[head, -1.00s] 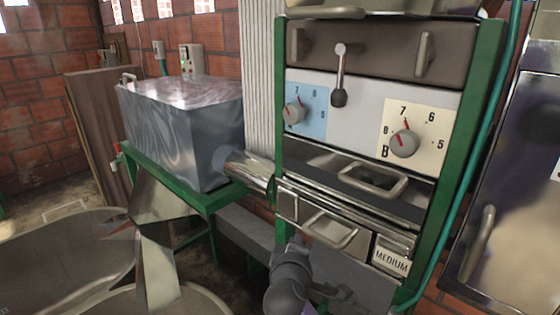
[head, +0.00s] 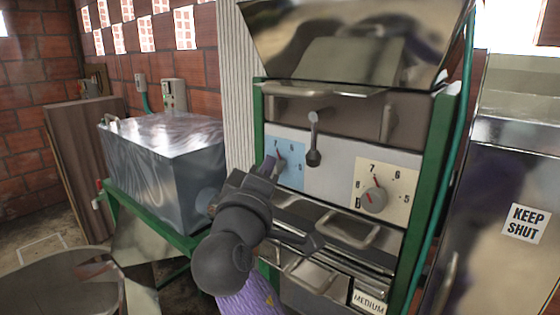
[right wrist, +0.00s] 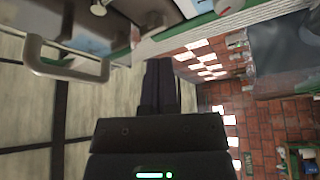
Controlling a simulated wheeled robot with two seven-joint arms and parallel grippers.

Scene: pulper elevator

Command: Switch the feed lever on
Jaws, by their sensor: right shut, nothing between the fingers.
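A lever (head: 313,138) with a metal rod and a dark knob hangs down on the pale front panel (head: 335,160) of the green-framed machine, between two dials. I take it for the feed lever. My right gripper (head: 269,166) is in front of the panel's lower left, left of and below the lever and apart from it. It overlaps the dial on the blue plate (head: 292,163) in the head view. Its fingers are together and empty in the right wrist view (right wrist: 158,68). My left gripper is not in view.
The dial on the cream plate (head: 374,200) is right of the lever. A drawer handle (head: 348,232) juts out below the panel, and a handle also shows in the right wrist view (right wrist: 65,68). A grey tank (head: 165,160) stands left. A steel cabinet (head: 500,190) stands right.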

